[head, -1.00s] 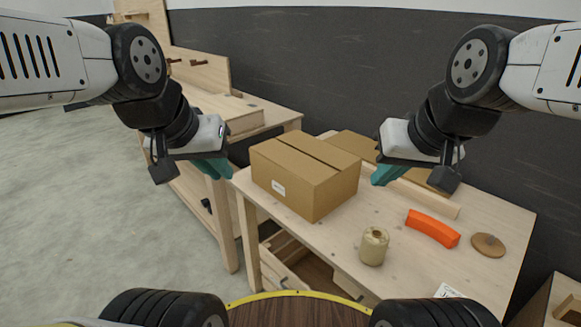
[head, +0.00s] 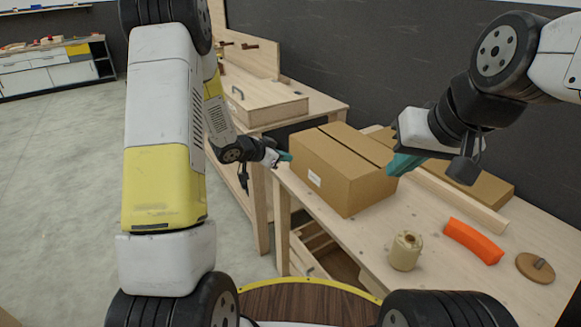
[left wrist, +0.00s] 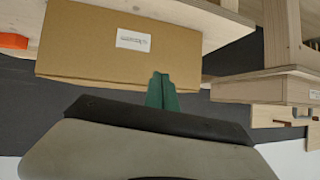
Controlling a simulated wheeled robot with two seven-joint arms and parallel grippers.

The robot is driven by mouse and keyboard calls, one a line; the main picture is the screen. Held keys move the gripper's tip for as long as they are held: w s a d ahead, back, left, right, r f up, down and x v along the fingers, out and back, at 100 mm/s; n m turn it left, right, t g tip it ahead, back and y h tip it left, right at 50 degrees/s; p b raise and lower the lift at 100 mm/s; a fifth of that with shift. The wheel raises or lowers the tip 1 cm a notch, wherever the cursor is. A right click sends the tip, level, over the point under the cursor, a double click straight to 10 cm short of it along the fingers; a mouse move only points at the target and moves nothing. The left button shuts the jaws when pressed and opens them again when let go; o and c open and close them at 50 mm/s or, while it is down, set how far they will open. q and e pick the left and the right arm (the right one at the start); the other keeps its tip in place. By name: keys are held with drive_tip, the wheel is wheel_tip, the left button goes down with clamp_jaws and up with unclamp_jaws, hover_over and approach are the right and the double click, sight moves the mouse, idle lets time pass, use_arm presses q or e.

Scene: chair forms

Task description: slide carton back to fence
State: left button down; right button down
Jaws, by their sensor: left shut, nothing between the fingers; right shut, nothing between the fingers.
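A brown cardboard carton (head: 345,170) with a small white label sits on the light wooden table. A wooden fence strip (head: 462,198) runs along the table behind it, with a flat brown box beyond it. My left gripper (head: 284,157) is shut and empty at the carton's left side; whether it touches cannot be told. In the left wrist view the carton (left wrist: 100,50) fills the upper left, with the shut green fingers (left wrist: 161,92) at its lower right corner. My right gripper (head: 400,164) is shut and empty by the carton's right far corner, partly overlapping it in view.
On the table to the right are a twine spool (head: 405,250), an orange curved piece (head: 473,241) and a round wooden disc (head: 535,267). A second bench (head: 300,118) stands at the left. An open drawer (head: 310,250) is below the table's front edge.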

sight(314, 181)
use_arm(q)
drive_tip(key=d+f, duration=0.2)
drive_tip(key=f, duration=0.1)
drive_tip(key=w+d+f+g+h, duration=0.1)
drive_tip(key=d+f, duration=0.2)
drive_tip(key=f, duration=0.1)
drive_tip(key=d+f+m+h, duration=0.1)
drive_tip(key=d+f, duration=0.2)
drive_tip(key=f, duration=0.1)
drive_tip(key=shift+w+g, duration=0.25)
drive_tip(key=shift+g, duration=0.05)
drive_tip(key=shift+w+d, duration=0.5)
drive_tip(key=shift+d, duration=0.35)
drive_tip(key=shift+w+d, duration=0.9)
drive_tip(key=shift+d, duration=0.25)
drive_tip(key=shift+w+d, duration=0.9)
drive_tip(key=shift+d, duration=0.25)
drive_tip(key=shift+w+d, duration=0.9)
drive_tip(key=shift+d, duration=0.25)
drive_tip(key=shift+h, duration=0.3)
drive_tip(key=shift+r, duration=0.1)
drive_tip(key=shift+v, duration=2.85)
drive_tip(key=shift+d, duration=0.1)
